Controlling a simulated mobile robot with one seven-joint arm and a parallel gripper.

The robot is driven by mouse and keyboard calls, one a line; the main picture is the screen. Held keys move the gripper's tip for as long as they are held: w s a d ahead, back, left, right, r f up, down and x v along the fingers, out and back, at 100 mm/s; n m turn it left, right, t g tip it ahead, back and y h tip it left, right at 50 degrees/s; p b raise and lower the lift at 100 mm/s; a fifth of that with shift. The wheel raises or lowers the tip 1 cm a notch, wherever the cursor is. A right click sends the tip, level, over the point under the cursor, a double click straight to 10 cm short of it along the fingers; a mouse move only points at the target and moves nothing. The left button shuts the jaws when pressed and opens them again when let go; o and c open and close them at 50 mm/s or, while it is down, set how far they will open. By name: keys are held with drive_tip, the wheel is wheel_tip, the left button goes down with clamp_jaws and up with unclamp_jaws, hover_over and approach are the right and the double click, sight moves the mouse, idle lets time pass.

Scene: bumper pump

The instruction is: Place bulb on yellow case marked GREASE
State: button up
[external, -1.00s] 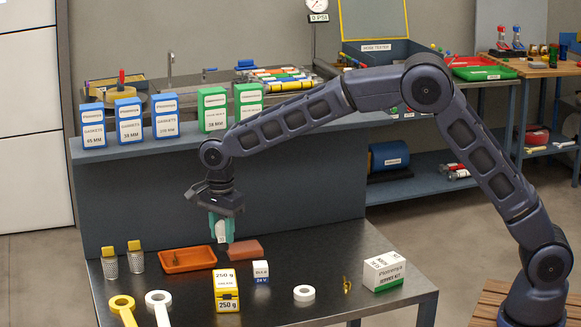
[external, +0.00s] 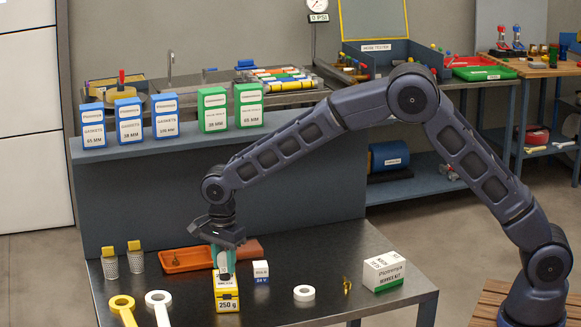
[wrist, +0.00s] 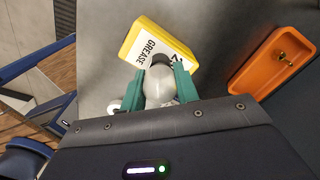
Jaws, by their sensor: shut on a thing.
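My gripper (external: 223,266) points down at the yellow case (external: 227,301), which stands on the dark table and reads 250 g on its front. In the wrist view my gripper (wrist: 160,88) has its green fingers shut on a pale, rounded bulb (wrist: 160,84). The yellow case (wrist: 133,42) lies just beyond the fingertips there, its white label reading GREASE, with the bulb overlapping its near edge. I cannot tell whether the bulb touches the case.
An orange tray (external: 184,262) sits behind the case to the left. A small white BULB 24 V box (external: 261,273) stands to the right. A white ring (external: 304,293) and a service kit box (external: 383,271) are farther right.

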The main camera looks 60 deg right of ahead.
drive_tip(key=o, duration=0.9)
drive_tip(key=shift+f, duration=0.1)
drive_tip(key=shift+o, duration=0.2)
